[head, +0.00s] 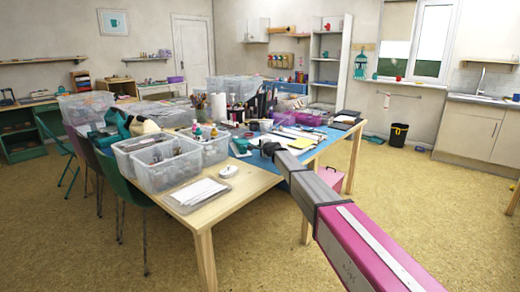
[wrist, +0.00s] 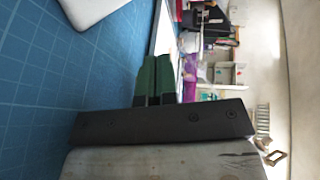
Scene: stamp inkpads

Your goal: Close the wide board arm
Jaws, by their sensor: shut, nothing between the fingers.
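My gripper (wrist: 155,58) shows in the wrist view with its two green-padded fingers side by side, shut with nothing between them. In the head view the end of my gripper (head: 268,149) is small and dark, over the blue mat at the table's right side. A long pale strip (wrist: 162,28) runs away just beyond the fingertips in the wrist view. It may be part of the wide board or its arm, but I cannot tell, nor whether the fingers touch it. The board arm's angle cannot be made out in either view.
The blue gridded mat (wrist: 45,85) fills the left of the wrist view, with a pale flat object (wrist: 95,9) on it. In the head view, clear bins (head: 165,165), a paper tray (head: 198,196) and bottles crowd the table (head: 240,196). Floor to the right is mostly clear.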

